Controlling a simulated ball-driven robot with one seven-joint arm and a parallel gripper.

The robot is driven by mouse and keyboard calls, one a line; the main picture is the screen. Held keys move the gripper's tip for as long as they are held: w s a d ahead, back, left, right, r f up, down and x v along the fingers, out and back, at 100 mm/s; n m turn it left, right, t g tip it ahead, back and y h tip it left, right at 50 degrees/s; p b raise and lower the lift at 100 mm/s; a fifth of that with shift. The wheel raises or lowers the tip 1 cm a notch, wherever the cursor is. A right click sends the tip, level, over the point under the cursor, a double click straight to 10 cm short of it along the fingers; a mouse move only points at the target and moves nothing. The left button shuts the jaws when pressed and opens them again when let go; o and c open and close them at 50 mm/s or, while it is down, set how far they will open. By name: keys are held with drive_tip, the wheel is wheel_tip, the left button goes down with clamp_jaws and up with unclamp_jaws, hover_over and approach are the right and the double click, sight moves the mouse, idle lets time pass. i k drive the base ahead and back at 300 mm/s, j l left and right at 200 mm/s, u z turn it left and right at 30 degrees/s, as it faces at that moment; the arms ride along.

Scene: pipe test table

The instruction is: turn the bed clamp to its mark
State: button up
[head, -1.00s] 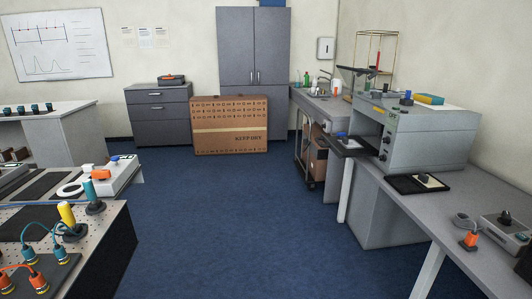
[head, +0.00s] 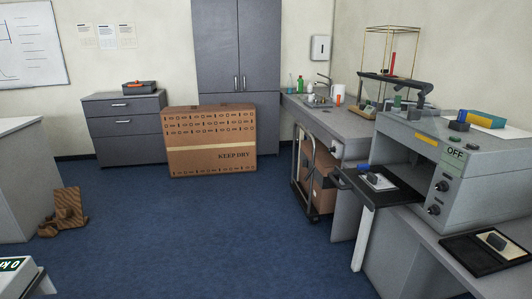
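I cannot pick out the bed clamp or its mark with certainty in the head view. A grey bench machine (head: 470,160) with an "OFF" label and two dark knobs, an upper one (head: 442,186) and a lower one (head: 434,210), stands at the right. A black tray (head: 390,192) with a pale plate and a dark piece on it juts from its open front. A second black tray (head: 474,262) with a similar plate and dark piece lies at the lower right. My gripper is not in view.
Blue floor (head: 240,225) is open ahead. A cardboard box (head: 210,140) stands before a tall grey cabinet (head: 238,50). A trolley (head: 305,180) is by the right bench. A white device (head: 38,284) shows at lower left.

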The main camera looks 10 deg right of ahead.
sight(362, 167)
drive_tip(key=i+z, duration=0.1)
drive_tip(key=i, duration=0.85)
drive_tip(key=i+j, duration=0.2)
drive_tip(key=i, duration=0.75)
drive_tip(key=l+z, duration=0.05)
